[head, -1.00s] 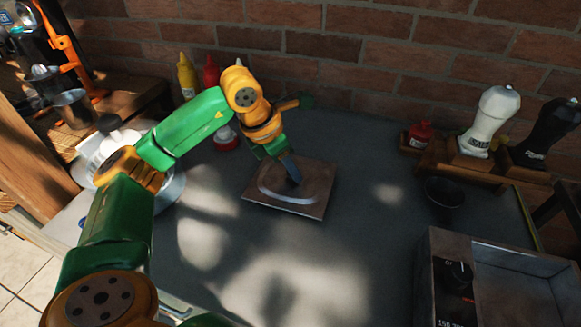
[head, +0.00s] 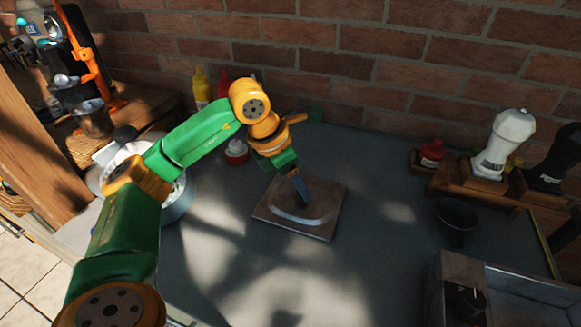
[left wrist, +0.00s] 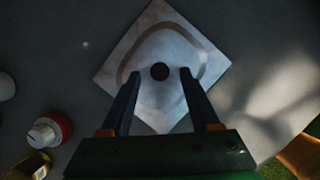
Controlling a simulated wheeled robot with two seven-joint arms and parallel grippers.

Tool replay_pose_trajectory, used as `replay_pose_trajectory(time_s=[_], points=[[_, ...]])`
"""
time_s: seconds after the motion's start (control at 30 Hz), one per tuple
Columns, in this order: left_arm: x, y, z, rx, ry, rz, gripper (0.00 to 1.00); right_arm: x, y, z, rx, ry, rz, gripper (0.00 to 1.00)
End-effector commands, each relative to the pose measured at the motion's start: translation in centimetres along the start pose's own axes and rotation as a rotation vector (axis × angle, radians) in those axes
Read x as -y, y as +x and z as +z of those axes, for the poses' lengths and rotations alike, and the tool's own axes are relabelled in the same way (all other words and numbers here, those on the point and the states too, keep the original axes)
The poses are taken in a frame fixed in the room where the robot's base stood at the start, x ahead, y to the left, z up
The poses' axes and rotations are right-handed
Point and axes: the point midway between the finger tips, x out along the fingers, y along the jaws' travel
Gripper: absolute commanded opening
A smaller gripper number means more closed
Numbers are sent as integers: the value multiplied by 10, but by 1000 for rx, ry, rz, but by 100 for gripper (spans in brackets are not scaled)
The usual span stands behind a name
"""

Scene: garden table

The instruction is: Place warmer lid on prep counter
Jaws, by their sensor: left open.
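The warmer lid (head: 325,207), a square metal plate with a raised rounded middle, lies flat on the grey prep counter (head: 370,262). My left gripper (head: 302,198) points down at the middle of the lid. In the left wrist view the open fingers (left wrist: 161,74) stand apart, with the lid's round dark knob (left wrist: 160,71) showing between their tips. The lid plate (left wrist: 205,52) shows whole beyond the fingers. I cannot tell whether the fingers touch the lid. My right gripper is not in view.
An open metal warmer box (head: 455,270) with a dial stands at the lower right. A dark bowl (head: 456,220) and a wooden rack with a white grinder (head: 503,145) are at the right. Sauce bottles (head: 202,88) stand by the brick wall. Counter right of the lid is clear.

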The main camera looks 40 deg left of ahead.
Motion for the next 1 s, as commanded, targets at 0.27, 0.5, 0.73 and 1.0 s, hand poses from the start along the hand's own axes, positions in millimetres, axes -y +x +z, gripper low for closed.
replay_pose_trajectory(time_s=[0.27,0.5,0.73,1.0], points=[[0,-76,1,6,0,2,62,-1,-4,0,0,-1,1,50],[0,-98,0,1,1,0,62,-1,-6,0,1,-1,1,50],[0,-98,0,1,1,0,62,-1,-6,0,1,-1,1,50],[0,-98,0,1,1,0,62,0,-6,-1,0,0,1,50]])
